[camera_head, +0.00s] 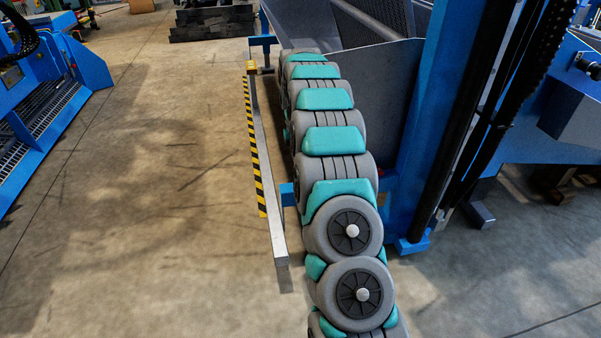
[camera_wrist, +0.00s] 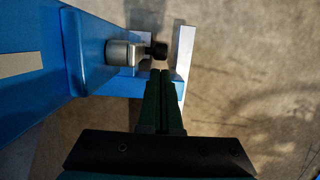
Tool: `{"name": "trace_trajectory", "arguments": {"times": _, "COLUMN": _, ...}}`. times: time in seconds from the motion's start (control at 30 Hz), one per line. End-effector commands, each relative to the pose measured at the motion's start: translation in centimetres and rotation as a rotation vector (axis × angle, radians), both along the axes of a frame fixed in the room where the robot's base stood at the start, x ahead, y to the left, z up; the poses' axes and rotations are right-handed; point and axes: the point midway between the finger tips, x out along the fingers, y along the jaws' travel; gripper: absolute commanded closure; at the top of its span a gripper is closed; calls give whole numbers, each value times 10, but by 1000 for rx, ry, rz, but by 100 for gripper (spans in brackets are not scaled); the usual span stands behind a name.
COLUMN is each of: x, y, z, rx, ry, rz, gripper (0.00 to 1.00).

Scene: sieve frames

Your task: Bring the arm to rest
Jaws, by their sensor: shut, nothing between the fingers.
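My gripper (camera_wrist: 168,72) shows in the wrist view as two dark green fingers, closed together with nothing between them. The fingertips reach into the picture from the bottom, near a grey cylinder with a black knob (camera_wrist: 158,50) on a blue frame (camera_wrist: 88,50). An upright pale metal bar (camera_wrist: 183,48) stands just beyond the fingertips, a little to the right. I cannot tell whether the fingers touch any of these. I cannot make out the gripper in the head view.
In the head view, a metal rail (camera_head: 278,243) with a yellow-black striped edge stands left of centre. A large blue machine (camera_head: 440,110) stands on the right and another blue machine (camera_head: 40,90) at the far left.

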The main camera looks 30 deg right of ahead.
Motion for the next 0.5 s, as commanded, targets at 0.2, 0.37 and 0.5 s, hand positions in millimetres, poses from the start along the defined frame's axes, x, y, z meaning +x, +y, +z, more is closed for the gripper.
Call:
{"name": "trace_trajectory", "arguments": {"times": 0.2, "x": 8, "y": -2, "z": 33, "rx": -2, "ry": -3, "rz": 0, "gripper": 100}}
{"name": "trace_trajectory", "arguments": {"times": 0.37, "x": 12, "y": -3, "z": 49, "rx": -2, "ry": -3, "rz": 0, "gripper": 100}}
{"name": "trace_trajectory", "arguments": {"times": 0.5, "x": 12, "y": -3, "z": 56, "rx": 1, "ry": 2, "rz": 0, "gripper": 100}}
